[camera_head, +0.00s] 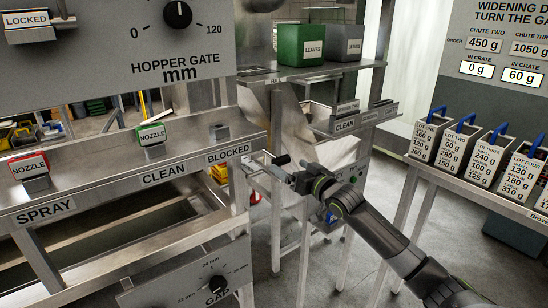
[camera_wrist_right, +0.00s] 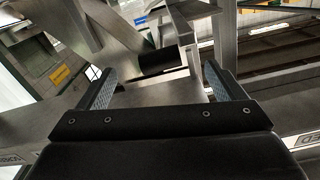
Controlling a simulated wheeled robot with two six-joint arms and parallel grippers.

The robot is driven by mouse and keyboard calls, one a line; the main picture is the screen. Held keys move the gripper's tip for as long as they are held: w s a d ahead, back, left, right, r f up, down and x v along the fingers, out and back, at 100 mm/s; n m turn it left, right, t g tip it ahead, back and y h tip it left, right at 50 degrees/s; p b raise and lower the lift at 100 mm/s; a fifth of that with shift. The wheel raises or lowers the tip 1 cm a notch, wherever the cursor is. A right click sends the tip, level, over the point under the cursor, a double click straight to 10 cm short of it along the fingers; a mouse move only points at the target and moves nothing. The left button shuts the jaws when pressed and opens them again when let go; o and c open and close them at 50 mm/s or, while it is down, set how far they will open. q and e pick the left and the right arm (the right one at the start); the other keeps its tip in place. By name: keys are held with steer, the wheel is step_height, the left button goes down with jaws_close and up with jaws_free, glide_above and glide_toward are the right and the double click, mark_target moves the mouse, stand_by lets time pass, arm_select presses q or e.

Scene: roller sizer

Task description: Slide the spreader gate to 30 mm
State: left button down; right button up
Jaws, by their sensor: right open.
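My right gripper (camera_head: 284,174) reaches in from the right to the end of the spray bench, just right of the BLOCKED label. In the right wrist view its two fingers (camera_wrist_right: 160,82) are apart, with nothing held between them. A short dark cylindrical grip (camera_wrist_right: 158,61) on a metal bracket lies ahead of the fingertips; it also shows in the head view (camera_head: 281,160), close by the gripper. I cannot tell whether it is the spreader gate's handle, or whether the fingers touch it. No 30 mm mark is readable. My left gripper is not in view.
The spray bench (camera_head: 110,190) carries red and green NOZZLE blocks. A HOPPER GATE dial panel (camera_head: 100,60) hangs above and a GAP dial panel (camera_head: 175,290) below. Green and grey LEAVES crates (camera_head: 301,45) stand behind. Labelled lot boxes (camera_head: 460,147) stand on a right-hand table.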

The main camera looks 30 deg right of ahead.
mark_target(274, 156)
steer(key=w, duration=0.9)
steer(key=shift+a, duration=0.4)
